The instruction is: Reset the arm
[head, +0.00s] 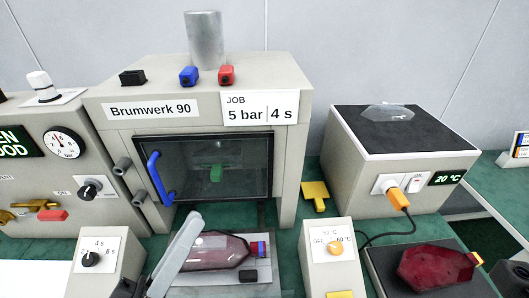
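The part of my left arm that shows best is a long grey finger-like piece (176,255) at the lower left, slanting up from the bottom edge. It passes in front of the left end of a dark red lamp (215,252) lying on a grey fixture plate. Whether it touches the lamp I cannot tell. The second finger is not clear, so I cannot tell whether the gripper is open or shut. I make out no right gripper.
The Brumwerk 90 machine (135,92) has a dark window door with a blue handle (160,178). A heater box (400,148) carries a clear lens (390,111). Another red lamp (436,266) lies on a dark plate at the lower right. A cable runs between heater and front box.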

